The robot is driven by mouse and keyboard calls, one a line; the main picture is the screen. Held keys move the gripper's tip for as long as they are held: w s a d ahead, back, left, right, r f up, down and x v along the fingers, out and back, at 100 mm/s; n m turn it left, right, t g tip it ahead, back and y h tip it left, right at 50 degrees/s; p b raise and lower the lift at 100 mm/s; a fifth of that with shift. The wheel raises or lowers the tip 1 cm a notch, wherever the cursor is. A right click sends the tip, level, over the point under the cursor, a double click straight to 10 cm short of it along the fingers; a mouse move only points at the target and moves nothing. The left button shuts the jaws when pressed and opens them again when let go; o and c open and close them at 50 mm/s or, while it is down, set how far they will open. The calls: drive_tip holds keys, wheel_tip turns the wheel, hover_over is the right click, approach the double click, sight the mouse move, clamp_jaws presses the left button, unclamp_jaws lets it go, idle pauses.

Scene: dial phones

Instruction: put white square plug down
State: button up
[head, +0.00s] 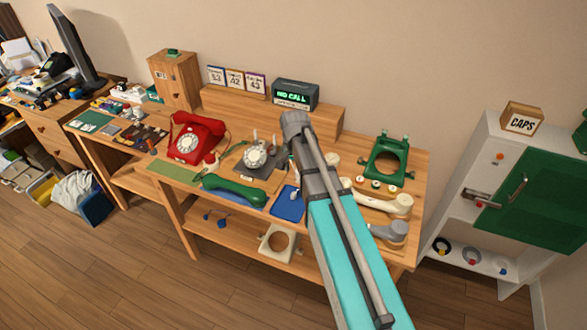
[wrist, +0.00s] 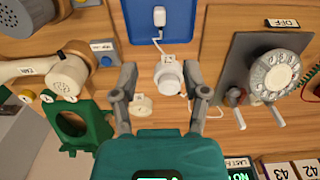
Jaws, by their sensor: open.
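A small white squarish plug (wrist: 159,16) lies on a blue tray (wrist: 183,28) at the top of the wrist view. A thin white cord runs from it. The tray also shows in the head view (head: 286,211), beside my arm. My gripper (wrist: 160,75) is open, with its fingers spread apart. A white round piece (wrist: 168,76) with a small tag shows between the fingers; I cannot tell its height relative to them. The plug is beyond the fingertips, apart from them. In the head view my arm hides the gripper's fingers.
A grey dial phone (wrist: 274,72) stands right of the gripper in the wrist view. A green phone shell (wrist: 75,125) and a cream handset (wrist: 50,75) are left. In the head view, a red phone (head: 195,140) and green handset (head: 234,190) crowd the bench.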

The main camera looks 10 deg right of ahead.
drive_tip(key=shift+s, duration=0.1)
drive_tip(key=s+n, duration=0.7)
drive_tip(key=s, duration=0.9)
drive_tip(key=shift+s+a, duration=0.15)
drive_tip(key=shift+a, duration=0.1)
idle(0.4)
